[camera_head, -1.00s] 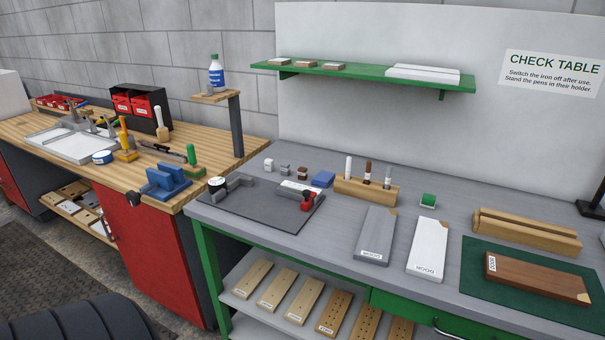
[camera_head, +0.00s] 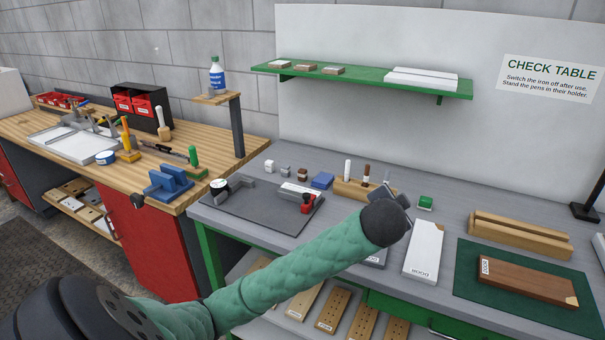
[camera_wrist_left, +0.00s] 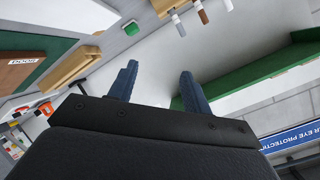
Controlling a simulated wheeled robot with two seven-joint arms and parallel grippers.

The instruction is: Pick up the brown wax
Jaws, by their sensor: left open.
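A small brown block (camera_head: 302,174) sits at the back of the grey table, in a row with a white and a grey one. A brown-banded stick (camera_head: 366,175) stands in a wooden holder (camera_head: 345,188), beside a white stick (camera_head: 347,170). I cannot tell which brown piece is the wax. My left gripper (camera_head: 398,196) is over the table, just right of the holder, and partly hides it. In the left wrist view its fingers (camera_wrist_left: 159,68) are apart with nothing between them. The brown stick (camera_wrist_left: 201,12) shows at the top there, beyond the fingertips.
A green block (camera_head: 425,202) stands right of the gripper. A white board (camera_head: 423,255) and a brown board (camera_head: 525,282) on a green mat (camera_head: 470,258) lie nearer. A dark mat (camera_head: 250,212) with tools lies left. A green shelf (camera_head: 400,87) overhangs the back.

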